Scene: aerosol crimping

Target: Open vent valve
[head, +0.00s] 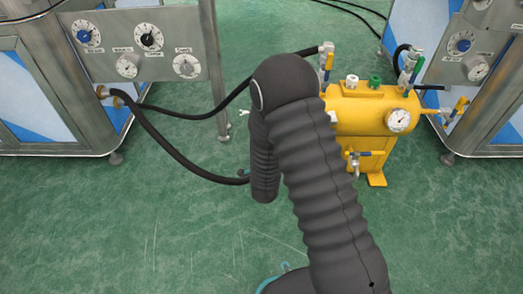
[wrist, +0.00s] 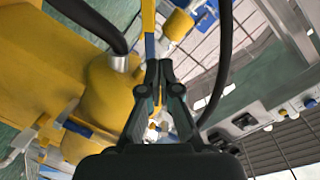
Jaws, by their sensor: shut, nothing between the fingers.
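The yellow tank (head: 372,115) stands on the floor right of centre, with a round gauge (head: 398,120) on its front. Valves sit around it: one at its top left (head: 327,60), one at its top right (head: 411,68), one low on the front with a blue handle (head: 362,154), and one at the right with a yellow handle (head: 460,104). I cannot tell which is the vent valve. My gripper (wrist: 165,70) is shut and empty in the wrist view, with a yellow and blue bar (wrist: 149,28) just beyond its tips; contact is unclear. My arm hides the gripper in the head view.
Grey machine cabinets with dials stand at the left (head: 140,45) and right (head: 475,60). A black hose (head: 165,143) runs from the left cabinet towards the tank, partly behind my arm. The green floor (head: 130,220) is clear in front.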

